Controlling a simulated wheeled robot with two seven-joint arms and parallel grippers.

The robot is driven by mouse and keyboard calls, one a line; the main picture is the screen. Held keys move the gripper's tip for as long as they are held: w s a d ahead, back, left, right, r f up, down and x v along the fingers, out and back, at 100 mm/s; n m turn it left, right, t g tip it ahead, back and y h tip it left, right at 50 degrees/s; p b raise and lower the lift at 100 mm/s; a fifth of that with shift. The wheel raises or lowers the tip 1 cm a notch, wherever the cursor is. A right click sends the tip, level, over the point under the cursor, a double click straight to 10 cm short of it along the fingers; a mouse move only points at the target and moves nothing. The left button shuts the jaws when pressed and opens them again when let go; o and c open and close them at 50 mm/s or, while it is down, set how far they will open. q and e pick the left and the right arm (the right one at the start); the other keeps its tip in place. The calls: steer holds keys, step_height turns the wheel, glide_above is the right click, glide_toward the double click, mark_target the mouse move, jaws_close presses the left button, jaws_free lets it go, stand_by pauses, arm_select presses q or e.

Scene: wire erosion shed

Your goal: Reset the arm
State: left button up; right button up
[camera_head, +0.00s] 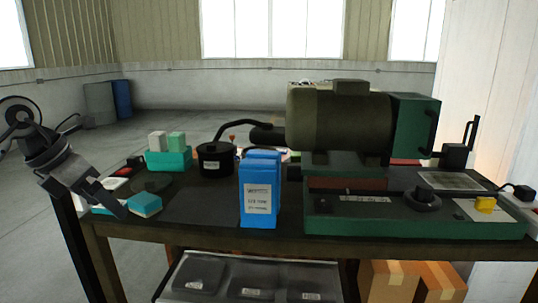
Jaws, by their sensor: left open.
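My left arm comes in from the left edge. My left gripper (112,197) is open and empty, pointing down and to the right at the left end of the dark workbench (190,232). One finger reaches close to a teal block (146,205) on the bench; I cannot tell whether they touch. My right arm and gripper are not in view.
A teal holder (168,161) with two upright blocks, a black pot (216,160) and blue boxes (257,205) stand on the bench. A large green machine (412,222) with a motor fills the right. Cardboard boxes (412,281) and a tray sit below.

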arm_select(q)
steer(key=s+d+f+n+h, duration=0.25)
steer(key=d+h, duration=0.25)
steer(key=d, duration=0.3)
steer(key=s+d+f+n+t+h, duration=0.1)
steer(key=d+f+n+h, duration=0.2)
steer(key=d, duration=0.6)
steer(key=s+d+f+n+h, duration=0.1)
steer(key=s+d+f+h, duration=0.15)
steer(key=d+h, duration=0.45)
steer(key=s+a+f+n+t+y, duration=0.2)
steer(key=f+n+t+y, duration=0.45)
steer(key=n, duration=0.55)
steer(key=s+a+f+n+t+y, duration=0.15)
steer(key=f+n+t+y, duration=0.45)
steer(key=n, duration=0.6)
steer(key=s+a+f+n+g+y, duration=0.2)
steer(key=s+f+n+g, duration=0.5)
steer(key=s+f, duration=0.6)
steer(key=shift+a+f+n+y, duration=0.3)
steer(key=shift+f+n+y, duration=0.35)
steer(key=shift+f+n, duration=0.3)
steer(key=shift+s, duration=0.1)
